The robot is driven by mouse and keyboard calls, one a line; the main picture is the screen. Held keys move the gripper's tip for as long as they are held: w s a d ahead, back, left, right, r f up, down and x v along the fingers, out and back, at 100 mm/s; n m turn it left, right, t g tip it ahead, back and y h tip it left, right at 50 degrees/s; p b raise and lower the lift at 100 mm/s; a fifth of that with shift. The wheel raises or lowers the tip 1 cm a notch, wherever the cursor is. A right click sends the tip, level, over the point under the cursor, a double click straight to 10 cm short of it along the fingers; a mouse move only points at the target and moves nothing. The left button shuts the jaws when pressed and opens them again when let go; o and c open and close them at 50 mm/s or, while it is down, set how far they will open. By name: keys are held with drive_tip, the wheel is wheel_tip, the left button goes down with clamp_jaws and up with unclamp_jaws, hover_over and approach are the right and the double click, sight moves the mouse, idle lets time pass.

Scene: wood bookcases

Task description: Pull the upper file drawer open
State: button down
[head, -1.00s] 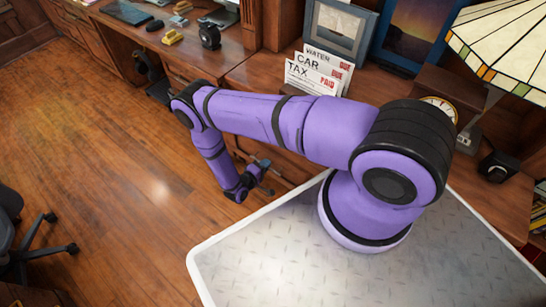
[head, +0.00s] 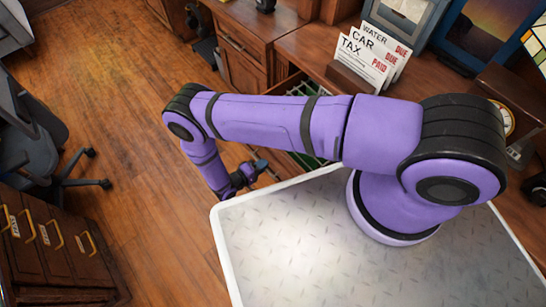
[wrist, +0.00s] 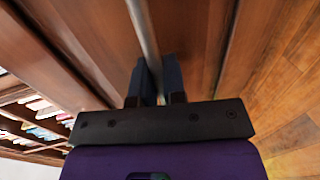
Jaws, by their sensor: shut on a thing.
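The upper file drawer (head: 296,86) stands open below the desk top in the head view. Green and pale files show inside it on both sides of my arm, which hides its middle. My gripper (head: 256,169) is low in front of the drawer. In the wrist view, my gripper (wrist: 156,82) is shut on the drawer's metal bar handle (wrist: 143,28), with a dark finger on each side of the bar.
A letter holder (head: 352,83) with bills stands on the desk above the drawer. A dark wood cabinet (head: 50,250) is at the lower left, and an office chair (head: 40,145) is at the left. Open wood floor (head: 130,110) lies between them and the desk.

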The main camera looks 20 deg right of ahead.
drive_tip(key=f+v, duration=0.2)
drive_tip(key=v, duration=1)
drive_tip(key=shift+a+f, duration=0.15)
drive_tip(key=shift+a, duration=0.4)
drive_tip(key=shift+s, duration=0.15)
drive_tip(key=c, duration=1.2)
unclamp_jaws()
drive_tip(key=shift+a, duration=0.15)
drive_tip(key=v, duration=1)
drive_tip(key=shift+a, duration=0.25)
